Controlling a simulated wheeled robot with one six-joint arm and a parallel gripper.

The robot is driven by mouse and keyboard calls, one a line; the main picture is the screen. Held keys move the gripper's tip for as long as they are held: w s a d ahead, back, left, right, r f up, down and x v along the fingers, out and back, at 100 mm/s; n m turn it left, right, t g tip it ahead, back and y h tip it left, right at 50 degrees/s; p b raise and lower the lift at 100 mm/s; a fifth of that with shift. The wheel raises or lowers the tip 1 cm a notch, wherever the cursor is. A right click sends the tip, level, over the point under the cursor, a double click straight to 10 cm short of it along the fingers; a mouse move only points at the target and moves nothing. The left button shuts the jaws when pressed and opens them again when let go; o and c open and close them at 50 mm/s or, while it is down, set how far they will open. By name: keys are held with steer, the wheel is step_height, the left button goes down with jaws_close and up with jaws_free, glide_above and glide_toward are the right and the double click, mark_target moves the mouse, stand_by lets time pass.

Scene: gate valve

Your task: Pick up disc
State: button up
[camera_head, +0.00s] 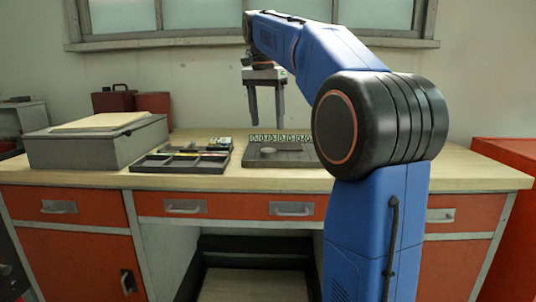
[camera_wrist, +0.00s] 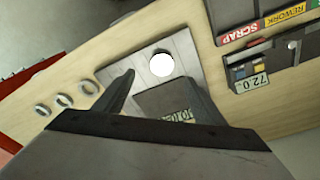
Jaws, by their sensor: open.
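The disc (camera_wrist: 160,64) looks bright white and round in the wrist view and lies flat on a grey plate (camera_wrist: 112,68) on the bench. In the head view the disc (camera_head: 268,150) is a small pale round on the grey plate (camera_head: 258,161). My gripper (camera_head: 267,120) points down above the plate, with its two fingers apart and nothing between them. In the wrist view my gripper (camera_wrist: 160,67) shows both fingers, one on each side of the disc in the picture. The head view shows a gap between fingertips and disc.
A dark divided tray (camera_head: 182,161) stands left of the plate, with a grey box (camera_head: 95,148) farther left. SCRAP and REWORK labels (camera_wrist: 270,27) show on a tray. A small block reads 72.0 (camera_wrist: 252,83). Three rings (camera_wrist: 65,100) lie on the wooden bench (camera_wrist: 45,75).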

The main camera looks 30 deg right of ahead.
mark_target(268, 150)
steer(key=f, duration=0.8)
steer(key=shift+w+d+f, duration=0.4)
steer(key=c, duration=1.4)
